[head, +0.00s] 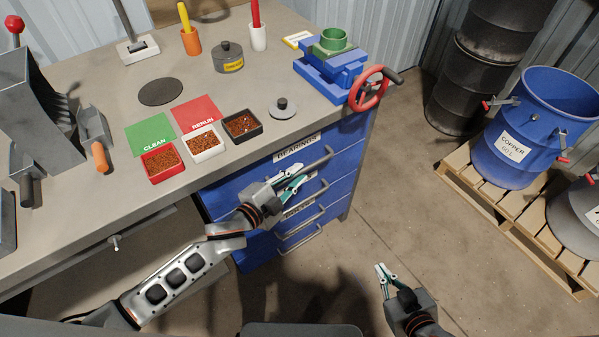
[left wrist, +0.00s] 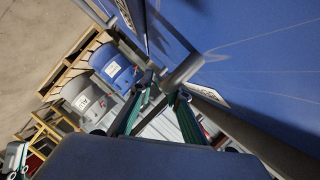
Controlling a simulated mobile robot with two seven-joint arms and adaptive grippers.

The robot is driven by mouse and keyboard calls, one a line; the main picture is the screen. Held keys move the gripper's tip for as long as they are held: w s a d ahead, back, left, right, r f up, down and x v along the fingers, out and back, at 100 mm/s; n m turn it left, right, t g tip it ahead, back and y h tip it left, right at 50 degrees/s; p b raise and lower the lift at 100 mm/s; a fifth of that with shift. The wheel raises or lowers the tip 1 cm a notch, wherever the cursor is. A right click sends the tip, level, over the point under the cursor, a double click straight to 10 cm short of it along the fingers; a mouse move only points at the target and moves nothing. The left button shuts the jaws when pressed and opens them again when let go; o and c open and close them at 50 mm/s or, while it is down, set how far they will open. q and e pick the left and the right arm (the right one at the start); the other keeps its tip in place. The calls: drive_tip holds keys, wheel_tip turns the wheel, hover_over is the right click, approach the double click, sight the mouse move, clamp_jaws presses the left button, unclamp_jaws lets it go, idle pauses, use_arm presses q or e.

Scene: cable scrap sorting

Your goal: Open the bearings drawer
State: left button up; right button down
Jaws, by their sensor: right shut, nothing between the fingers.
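The bearings drawer (head: 340,139) is the top drawer of the blue cabinet under the bench and looks closed. Its label reads BEARINGS (head: 297,147). Its grey bar handle (head: 321,158) is partly covered by my left gripper (head: 296,178), which is at the drawer front. In the left wrist view, my left gripper's fingers (left wrist: 158,108) are spread apart, with a grey handle (left wrist: 184,72) close to their tips. I cannot tell whether they touch it. My right gripper (head: 384,272) is shut and empty, low and to the right, away from the cabinet.
Lower blue drawers with bar handles (head: 300,238) sit below. A red handwheel (head: 368,90) on a blue vise overhangs the bench corner. Trays of copper scrap, including a black tray (head: 242,125), stand on the bench. A blue copper drum (head: 520,130) stands on a pallet right. Floor between is clear.

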use_arm(q)
drive_tip(key=shift+x, duration=0.75)
clamp_jaws()
drive_tip(key=shift+s+d, duration=0.1)
drive_tip(key=shift+d, duration=0.05)
